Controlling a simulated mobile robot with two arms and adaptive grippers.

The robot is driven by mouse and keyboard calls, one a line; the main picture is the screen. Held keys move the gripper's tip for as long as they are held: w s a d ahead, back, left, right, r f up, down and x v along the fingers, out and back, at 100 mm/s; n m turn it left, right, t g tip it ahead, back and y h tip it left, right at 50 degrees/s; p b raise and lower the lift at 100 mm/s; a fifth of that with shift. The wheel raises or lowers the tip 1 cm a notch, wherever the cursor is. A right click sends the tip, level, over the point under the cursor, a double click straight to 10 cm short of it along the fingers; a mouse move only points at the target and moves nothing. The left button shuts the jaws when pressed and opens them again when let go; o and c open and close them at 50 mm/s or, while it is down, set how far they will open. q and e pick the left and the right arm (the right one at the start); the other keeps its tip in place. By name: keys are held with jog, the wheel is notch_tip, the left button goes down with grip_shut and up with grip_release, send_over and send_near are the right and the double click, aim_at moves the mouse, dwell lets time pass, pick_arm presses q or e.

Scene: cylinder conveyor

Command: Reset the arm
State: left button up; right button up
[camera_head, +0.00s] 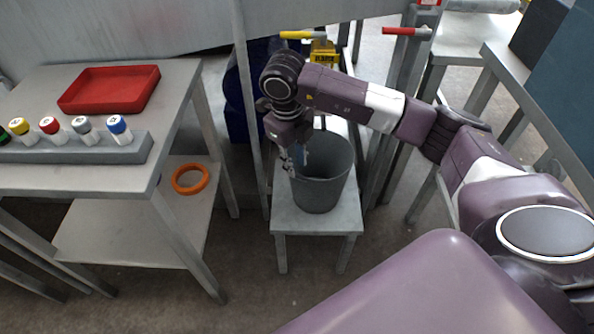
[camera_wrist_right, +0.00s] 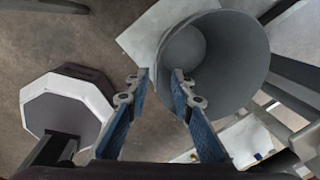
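My right arm reaches in from the right in the head view. My right gripper (camera_head: 297,160) points down at the grey bucket (camera_head: 322,190), at its left rim. My left gripper is not in view.
The bucket stands on a small grey stool (camera_head: 290,222). At left a table (camera_head: 185,85) bears a red tray (camera_head: 110,88) and a grey rack (camera_head: 75,150) with several colour-capped cylinders. An orange ring (camera_head: 190,190) lies on its lower shelf. Metal posts stand behind the stool.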

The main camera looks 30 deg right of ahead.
jog(key=shift+a+r, duration=0.1)
jog(key=shift+r, duration=0.95)
